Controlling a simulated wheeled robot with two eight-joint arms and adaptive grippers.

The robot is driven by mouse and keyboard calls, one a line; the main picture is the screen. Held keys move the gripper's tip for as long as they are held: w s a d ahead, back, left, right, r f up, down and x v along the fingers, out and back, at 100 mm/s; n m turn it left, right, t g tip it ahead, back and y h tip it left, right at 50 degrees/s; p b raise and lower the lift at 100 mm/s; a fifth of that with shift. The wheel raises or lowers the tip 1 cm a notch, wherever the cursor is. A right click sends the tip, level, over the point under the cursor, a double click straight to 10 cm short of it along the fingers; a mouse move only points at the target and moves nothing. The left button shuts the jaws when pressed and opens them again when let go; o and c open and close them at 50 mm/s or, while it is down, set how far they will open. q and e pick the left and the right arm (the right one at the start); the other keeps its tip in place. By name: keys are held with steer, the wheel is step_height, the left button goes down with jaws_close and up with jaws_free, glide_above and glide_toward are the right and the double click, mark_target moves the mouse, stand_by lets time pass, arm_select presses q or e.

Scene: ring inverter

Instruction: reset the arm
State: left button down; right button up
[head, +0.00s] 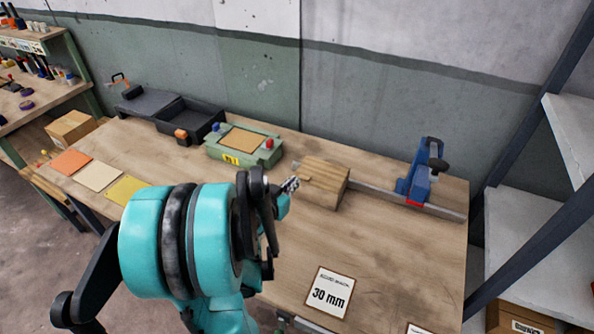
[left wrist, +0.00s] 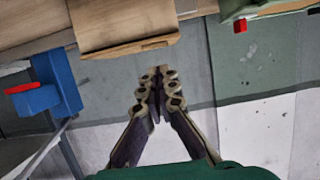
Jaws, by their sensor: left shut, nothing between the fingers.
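My left arm, teal and black, reaches up from the bottom of the head view over the front of the workbench. My left gripper (head: 290,185) points away from me, with its tips just left of a wooden block (head: 332,188) in the picture. In the left wrist view my left gripper (left wrist: 158,82) is shut, its two fingertips together with nothing between them. The wooden block (left wrist: 125,25) shows there at the top, apart from the tips. My arm hides part of the bench. My right gripper is not in view.
On the workbench (head: 400,240) stand a green fixture (head: 218,152) with a red button, a black bin (head: 190,118) and a blue clamp device (head: 419,180). A "30 mm" card (head: 329,292) lies in front. Shelves (head: 575,130) stand at the right. The bench's right front is mostly clear.

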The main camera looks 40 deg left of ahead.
arm_select(q)
steer(key=s, duration=0.1)
steer(key=s+f, duration=0.1)
steer(key=s+d, duration=0.1)
steer(key=shift+s+d+f, duration=0.1)
steer(key=shift+s+f, duration=0.15)
steer(key=shift+s, duration=0.15)
